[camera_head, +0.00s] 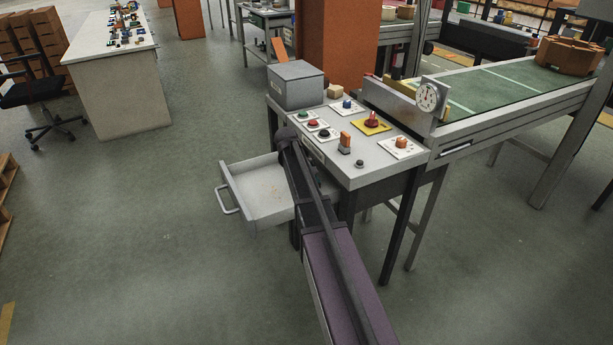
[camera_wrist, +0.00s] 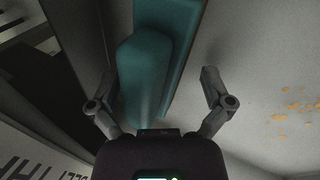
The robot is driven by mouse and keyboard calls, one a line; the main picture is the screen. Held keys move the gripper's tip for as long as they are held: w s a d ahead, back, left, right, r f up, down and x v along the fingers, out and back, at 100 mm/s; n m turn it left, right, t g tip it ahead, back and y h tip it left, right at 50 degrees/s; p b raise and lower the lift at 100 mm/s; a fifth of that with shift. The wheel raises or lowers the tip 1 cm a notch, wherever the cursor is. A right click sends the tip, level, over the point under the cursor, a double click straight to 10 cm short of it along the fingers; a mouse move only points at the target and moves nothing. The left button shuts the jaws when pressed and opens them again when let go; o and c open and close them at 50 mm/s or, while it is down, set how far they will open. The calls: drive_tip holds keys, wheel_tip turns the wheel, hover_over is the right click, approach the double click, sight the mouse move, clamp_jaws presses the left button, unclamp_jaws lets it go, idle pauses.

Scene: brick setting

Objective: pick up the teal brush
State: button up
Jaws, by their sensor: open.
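The teal brush (camera_wrist: 150,70) lies in the open drawer (camera_head: 258,183), close to a dark side wall. In the wrist view its long teal body runs from the top edge down between my fingers. My gripper (camera_wrist: 158,78) is open, with one finger on each side of the brush. The left finger is close beside the brush and the drawer's wall; a gap shows between the brush and the right finger. I cannot tell if either finger touches it. The brush's far end is out of the wrist view. In the head view my arm hides the gripper.
The drawer's pale floor (camera_wrist: 265,60) is bare on the right apart from orange crumbs. Above the drawer stands a control table (camera_head: 375,170) with buttons, a grey box (camera_head: 295,85) and a dial (camera_head: 430,97).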

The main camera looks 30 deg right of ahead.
idle(0.3)
drive_tip(key=c, duration=1.3)
drive_tip(key=shift+r, duration=0.2)
drive_tip(key=shift+r+p, duration=0.4)
drive_tip(key=shift+p, duration=0.2)
drive_tip(key=shift+c, duration=0.4)
wheel_tip(320, 180, up, 3)
drive_tip(key=p, duration=0.2)
drive_tip(key=shift+f+p, duration=0.1)
drive_tip(key=shift+p, duration=0.3)
drive_tip(key=s+a, duration=0.1)
drive_tip(key=a, duration=0.4)
drive_tip(key=s+a, duration=0.1)
drive_tip(key=a, duration=0.5)
drive_tip(key=s+a, duration=0.2)
drive_tip(key=a, duration=0.4)
drive_tip(key=shift+a+f, duration=0.25)
